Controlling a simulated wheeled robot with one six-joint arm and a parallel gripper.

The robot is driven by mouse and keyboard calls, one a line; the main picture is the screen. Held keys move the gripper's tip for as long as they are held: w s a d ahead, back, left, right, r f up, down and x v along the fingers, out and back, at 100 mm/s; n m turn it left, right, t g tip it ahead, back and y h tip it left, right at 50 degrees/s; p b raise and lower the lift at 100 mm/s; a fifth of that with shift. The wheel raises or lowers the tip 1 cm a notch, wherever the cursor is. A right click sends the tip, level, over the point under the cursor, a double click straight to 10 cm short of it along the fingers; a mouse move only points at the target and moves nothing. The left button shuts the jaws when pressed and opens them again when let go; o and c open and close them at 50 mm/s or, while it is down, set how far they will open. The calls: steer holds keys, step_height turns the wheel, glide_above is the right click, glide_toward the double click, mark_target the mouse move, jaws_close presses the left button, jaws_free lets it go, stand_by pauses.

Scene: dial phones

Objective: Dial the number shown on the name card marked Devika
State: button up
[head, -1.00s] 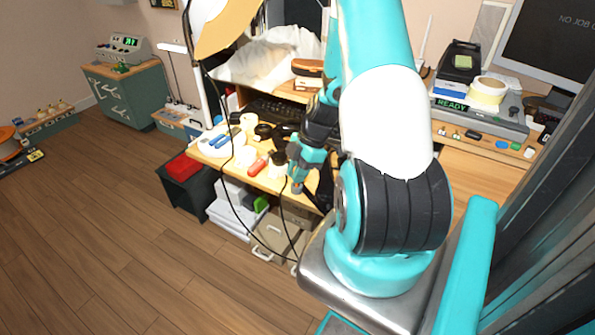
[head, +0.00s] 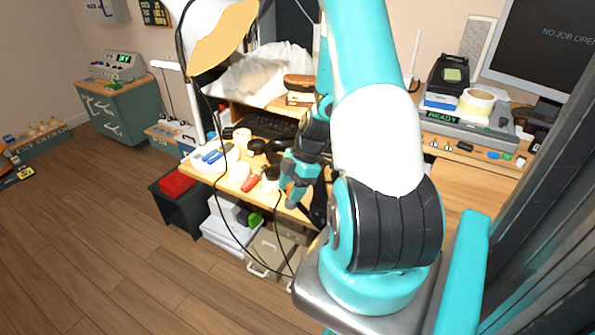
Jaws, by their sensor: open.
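My gripper (head: 290,202) points down at the front edge of the wooden desk (head: 222,183), left of my large arm links. It is small in view, and its jaws are partly lost against dark items behind. I see no clear phone; dark rounded items (head: 257,146) lie on the desk behind the gripper, too small to identify. No name card marked Devika can be read; my arm hides part of the desk.
A lamp (head: 228,45) with dangling cables stands at the desk's left. A grey device reading READY (head: 442,117) and a monitor (head: 545,45) stand right. Open floor lies left.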

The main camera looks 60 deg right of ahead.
steer(key=p+v, duration=0.1)
steer(key=v, duration=1.6)
steer(key=shift+a+r+p, duration=0.1)
steer(key=shift+p, duration=0.2)
